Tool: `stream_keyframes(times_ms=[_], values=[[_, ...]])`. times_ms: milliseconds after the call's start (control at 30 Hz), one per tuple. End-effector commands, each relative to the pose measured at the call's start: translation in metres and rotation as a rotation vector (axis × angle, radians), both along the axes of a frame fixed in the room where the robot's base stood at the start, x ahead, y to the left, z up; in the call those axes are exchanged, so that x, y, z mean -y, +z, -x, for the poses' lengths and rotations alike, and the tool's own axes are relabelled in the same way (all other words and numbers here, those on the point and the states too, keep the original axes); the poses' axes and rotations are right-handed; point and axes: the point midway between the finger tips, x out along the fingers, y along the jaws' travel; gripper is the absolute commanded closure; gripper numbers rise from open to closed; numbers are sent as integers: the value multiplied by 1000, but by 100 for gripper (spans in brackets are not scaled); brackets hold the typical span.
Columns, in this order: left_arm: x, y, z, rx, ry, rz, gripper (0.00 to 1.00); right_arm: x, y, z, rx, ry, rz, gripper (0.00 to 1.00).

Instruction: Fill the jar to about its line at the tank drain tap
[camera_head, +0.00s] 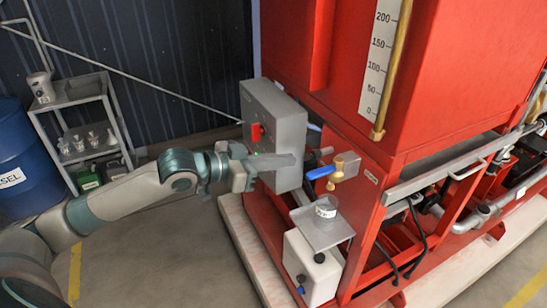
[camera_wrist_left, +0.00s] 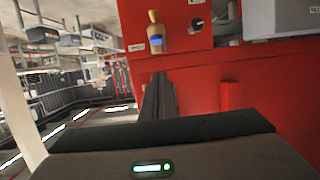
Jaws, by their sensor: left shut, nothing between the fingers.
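The brass drain tap (camera_head: 343,167) with a blue lever (camera_head: 320,173) sticks out of the red tank frame. It also shows at the top of the left wrist view (camera_wrist_left: 154,30). The small clear jar (camera_head: 326,207) stands upright on a grey metal shelf (camera_head: 318,234) below the tap. Its line and contents are too small to tell. My left gripper (camera_head: 294,160) is shut and empty, in front of the grey control box, left of the lever and apart from it. Its closed fingers show in the left wrist view (camera_wrist_left: 159,92). My right gripper is out of view.
The grey control box (camera_head: 280,125) with a red switch is close behind my left gripper. A white canister (camera_head: 312,268) stands under the shelf. A rack (camera_head: 85,130) with cups and a blue drum (camera_head: 25,165) stand at the left. The floor between is clear.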

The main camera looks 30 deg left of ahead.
Motion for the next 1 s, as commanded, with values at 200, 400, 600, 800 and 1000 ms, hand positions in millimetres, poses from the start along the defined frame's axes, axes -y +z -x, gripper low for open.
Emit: stream_keyframes(times_ms=[200,400,600,800,1000], values=[[20,-3,-25,0,-1,5,100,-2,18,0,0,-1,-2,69],[39,-11,-48,-1,-1,3,100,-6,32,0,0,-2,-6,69],[38,-40,-47,-4,0,0,100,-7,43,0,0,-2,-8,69],[38,-53,-47,-1,-1,0,100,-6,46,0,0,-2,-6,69],[38,-55,-47,0,-1,-1,100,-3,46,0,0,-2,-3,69]])
